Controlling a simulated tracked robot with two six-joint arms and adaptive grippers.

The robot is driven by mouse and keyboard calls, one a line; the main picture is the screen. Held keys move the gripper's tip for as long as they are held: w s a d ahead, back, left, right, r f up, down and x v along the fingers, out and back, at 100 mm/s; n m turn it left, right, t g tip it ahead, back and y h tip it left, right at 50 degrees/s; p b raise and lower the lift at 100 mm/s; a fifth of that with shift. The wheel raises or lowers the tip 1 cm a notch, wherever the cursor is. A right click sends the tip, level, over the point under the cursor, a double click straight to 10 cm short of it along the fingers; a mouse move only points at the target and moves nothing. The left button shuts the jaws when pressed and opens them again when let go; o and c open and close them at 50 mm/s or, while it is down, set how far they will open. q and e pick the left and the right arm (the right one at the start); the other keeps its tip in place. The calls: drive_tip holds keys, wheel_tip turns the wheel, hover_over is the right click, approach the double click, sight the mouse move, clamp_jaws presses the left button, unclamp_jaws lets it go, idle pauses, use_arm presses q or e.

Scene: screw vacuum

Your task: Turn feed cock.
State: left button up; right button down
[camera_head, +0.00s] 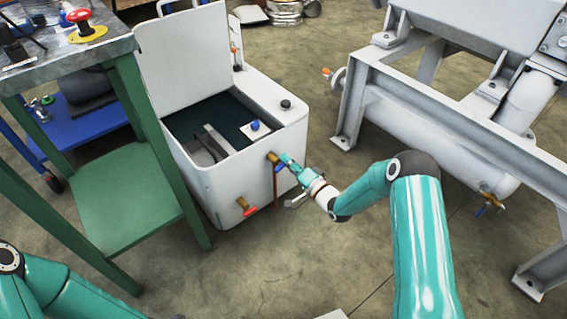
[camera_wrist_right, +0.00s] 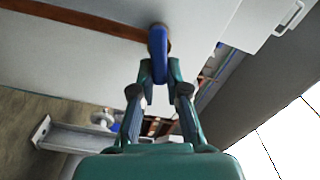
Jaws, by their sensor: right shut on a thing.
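On the front wall of the white tank (camera_head: 215,185) is a brass cock (camera_head: 272,157) near the top right edge; I take it to be the feed cock. Its blue handle (camera_wrist_right: 158,50) shows in the right wrist view, pointing out from a brown pipe piece. My right gripper (camera_head: 287,163) is shut on this handle, and in the wrist view its fingertips (camera_wrist_right: 159,73) close on both sides of it. The fingers partly hide the handle in the head view. My left arm shows at the lower left, with its gripper out of view.
A second cock with a red handle (camera_head: 247,208) sits lower on the tank. The tank's lid (camera_head: 185,65) is up. A green-legged bench (camera_head: 130,215) stands close on the left. A grey machine frame (camera_head: 430,120) with a blue-handled cock (camera_head: 486,205) is on the right.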

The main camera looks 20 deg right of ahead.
drive_tip(key=shift+s+f+m, duration=0.1)
drive_tip(key=shift+f+m, duration=0.3)
drive_tip(key=shift+m, duration=0.55)
drive_tip(key=shift+s+f+m, duration=0.1)
drive_tip(key=shift+f+m, duration=0.25)
drive_tip(key=shift+m, duration=0.6)
drive_tip(key=c, duration=1.2)
unclamp_jaws()
drive_tip(key=shift+w, duration=0.1)
drive_tip(key=shift+o, duration=0.2)
drive_tip(key=shift+r, duration=0.1)
drive_tip(key=shift+d+r, duration=0.1)
drive_tip(key=v, duration=1.2)
